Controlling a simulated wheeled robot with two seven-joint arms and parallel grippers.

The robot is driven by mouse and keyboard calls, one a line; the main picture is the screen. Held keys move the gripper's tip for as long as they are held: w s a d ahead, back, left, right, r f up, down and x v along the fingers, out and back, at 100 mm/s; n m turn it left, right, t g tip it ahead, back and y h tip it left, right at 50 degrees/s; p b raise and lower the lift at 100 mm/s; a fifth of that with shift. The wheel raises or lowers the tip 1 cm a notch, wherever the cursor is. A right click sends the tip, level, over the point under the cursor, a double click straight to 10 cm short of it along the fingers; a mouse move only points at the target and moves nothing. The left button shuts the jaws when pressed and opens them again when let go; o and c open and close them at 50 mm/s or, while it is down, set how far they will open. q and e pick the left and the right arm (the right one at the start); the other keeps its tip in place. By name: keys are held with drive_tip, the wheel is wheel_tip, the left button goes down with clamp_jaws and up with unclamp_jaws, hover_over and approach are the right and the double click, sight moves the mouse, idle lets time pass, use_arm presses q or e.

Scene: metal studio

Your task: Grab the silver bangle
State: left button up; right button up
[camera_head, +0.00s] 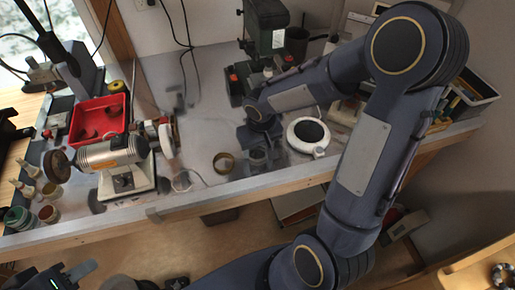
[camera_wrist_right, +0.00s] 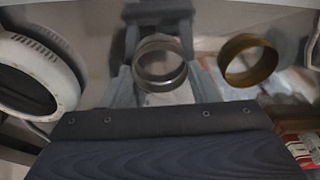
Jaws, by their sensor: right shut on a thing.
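The silver bangle (camera_wrist_right: 160,82) is a plain grey metal ring between the fingers of my right gripper (camera_wrist_right: 162,75) in the right wrist view. The fingers are shut on it, one at each side. In the head view the right gripper (camera_head: 258,143) points down at the bench, and the silver bangle (camera_head: 258,159) shows just below it, partly hidden. I cannot tell whether it still touches the bench. A brass-coloured bangle (camera_head: 223,163) lies just left of it, apart from the fingers. My left gripper (camera_head: 68,277) is partly in view at the bottom left, cut by the frame; its opening is unclear.
A white round dish-like object (camera_head: 308,134) stands close right of the right gripper. A bench grinder (camera_head: 112,154) and red tray (camera_head: 98,121) are on the left. A dark green machine (camera_head: 266,35) stands behind. The bench front edge (camera_head: 190,204) is near.

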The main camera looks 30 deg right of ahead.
drive_tip(key=shift+r, duration=0.35)
wheel_tip(320, 180, up, 2)
drive_tip(key=shift+r, duration=0.25)
drive_tip(key=s+a+r+b, duration=0.2)
drive_tip(key=s+a+r, duration=0.5)
drive_tip(key=a, duration=0.5)
wheel_tip(320, 180, up, 3)
drive_tip(key=shift+s+f+b, duration=0.2)
drive_tip(key=shift+b, duration=0.1)
idle(0.5)
